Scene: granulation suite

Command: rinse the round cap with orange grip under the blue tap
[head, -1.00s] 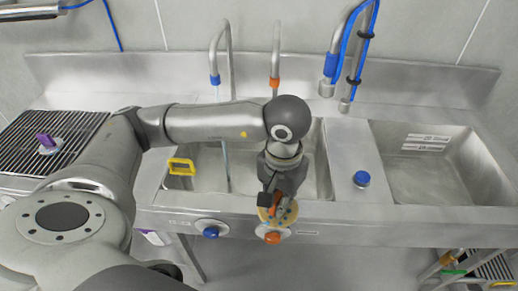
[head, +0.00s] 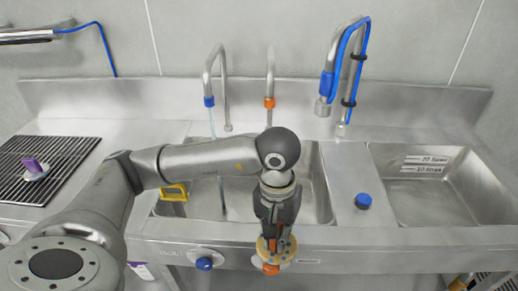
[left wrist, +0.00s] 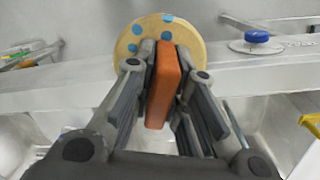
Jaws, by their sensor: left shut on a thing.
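The round cap is a tan disc with blue spots (head: 264,250) and an orange grip. My left gripper (head: 273,232) is shut on the orange grip, which shows between its fingers in the left wrist view (left wrist: 163,85). In the head view the cap appears at the sink's front edge, over the front panel; its height above the edge is hard to judge. The blue tap (head: 209,88) stands at the back left of the sink, apart from the cap. A thin stream of water falls from it into the basin. My right gripper is not in view.
An orange-tipped tap (head: 269,88) stands right of the blue one. A blue-hosed spray tap (head: 330,85) is further right. A yellow object (head: 174,192) sits at the basin's left side. Blue (head: 204,264) and orange (head: 271,269) knobs are on the front panel. A second basin (head: 430,188) is at right.

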